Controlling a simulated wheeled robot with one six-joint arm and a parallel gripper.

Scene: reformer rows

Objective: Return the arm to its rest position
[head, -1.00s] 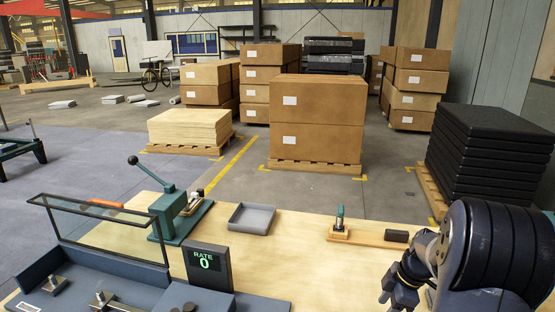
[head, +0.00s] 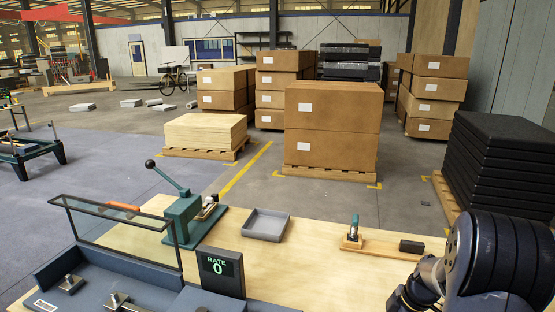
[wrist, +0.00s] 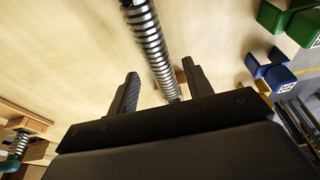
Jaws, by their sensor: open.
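My arm is folded at the lower right of the head view, beside the wooden bench top (head: 330,275). My gripper shows in the wrist view (wrist: 160,82) with its two dark fingers spread apart. A metal coil spring (wrist: 150,45) runs down the wrist view and passes between the fingers in the picture. The fingers stand apart from it on both sides, and its lower end is hidden behind the gripper body. In the head view the end of my arm is dark and cut off by the bottom edge.
The bench holds a grey tray (head: 265,225), a green lever press (head: 183,215), a rate display (head: 220,272) and a wooden strip with a teal-handled tool (head: 354,228). Green (wrist: 290,20) and blue (wrist: 272,70) blocks lie right in the wrist view. Black stacked pads (head: 500,165) stand beyond my arm.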

